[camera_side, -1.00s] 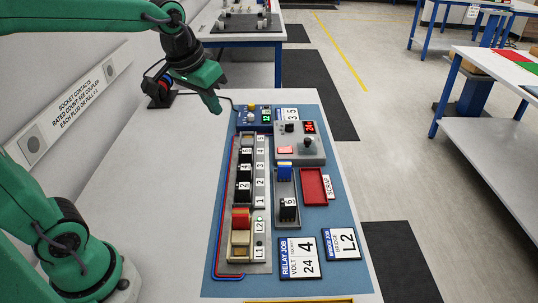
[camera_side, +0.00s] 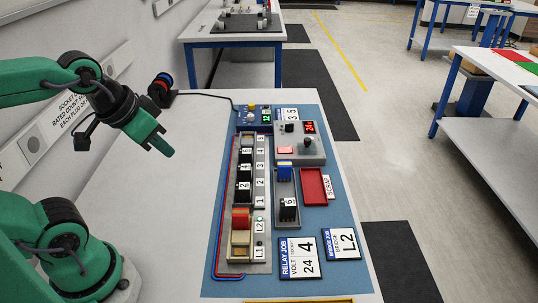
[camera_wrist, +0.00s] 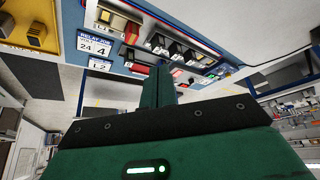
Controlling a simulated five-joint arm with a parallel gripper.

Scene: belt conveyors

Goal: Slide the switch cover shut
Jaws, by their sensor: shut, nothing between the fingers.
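I cannot tell for certain which piece is the sliding switch cover. In the wrist view the red block (camera_wrist: 132,33) shows at the upper middle, beyond my fingers. My gripper (camera_side: 166,150) is shut and empty, above the bare white table to the left of the mat. It touches nothing. In the wrist view my gripper (camera_wrist: 164,78) fills the lower middle.
Black relays (camera_side: 244,173) stand in a row beyond the red block. A control box (camera_side: 300,145), a red scrap tray (camera_side: 316,186) and job cards (camera_side: 300,258) lie to the right. A cable runs across the table's back.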

